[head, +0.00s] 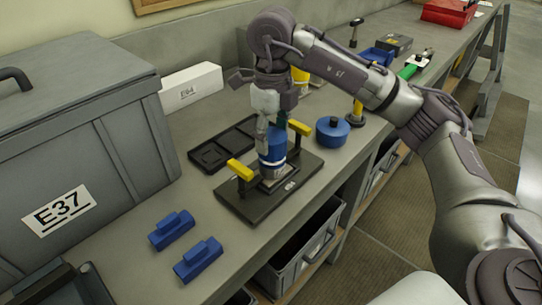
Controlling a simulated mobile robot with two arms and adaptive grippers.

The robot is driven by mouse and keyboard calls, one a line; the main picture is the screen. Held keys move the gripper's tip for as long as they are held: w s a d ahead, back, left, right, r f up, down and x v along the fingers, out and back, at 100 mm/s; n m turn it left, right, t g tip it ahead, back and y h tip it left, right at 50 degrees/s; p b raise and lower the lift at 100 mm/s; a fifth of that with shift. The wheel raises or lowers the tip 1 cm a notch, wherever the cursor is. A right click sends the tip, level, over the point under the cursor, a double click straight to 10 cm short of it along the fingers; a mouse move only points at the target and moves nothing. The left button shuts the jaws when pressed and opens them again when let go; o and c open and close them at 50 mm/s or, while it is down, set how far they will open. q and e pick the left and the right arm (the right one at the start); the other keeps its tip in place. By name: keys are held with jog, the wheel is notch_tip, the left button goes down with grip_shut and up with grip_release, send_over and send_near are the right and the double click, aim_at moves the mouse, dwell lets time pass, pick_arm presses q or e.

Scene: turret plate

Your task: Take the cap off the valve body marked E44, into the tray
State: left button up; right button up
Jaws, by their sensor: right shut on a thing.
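My right gripper (270,128) points down and is shut on the blue cap (272,147) at the top of an upright valve body (273,171). The valve body stands on a dark turret plate (240,204) between two yellow clamps, and a pale band shows below the blue. A small label is on the plate's front, too small to read surely. The black tray (206,168) with square compartments lies behind and left of the plate; the compartments I see look empty. My fingers partly hide the top of the cap. My left gripper is not in view.
A grey case marked E37 (98,165) stands at left, a white labelled box (190,87) behind. Two blue blocks (171,230) lie in front. A round blue part (332,132) sits right of the plate. Farther back are tools and a red box (448,12).

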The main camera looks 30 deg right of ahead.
aim_at(272, 135)
jog(key=n, duration=0.3)
jog(key=shift+n, duration=0.4)
jog(key=shift+r+p, duration=2.2)
jog(key=shift+r, duration=0.6)
jog(key=shift+f, duration=0.1)
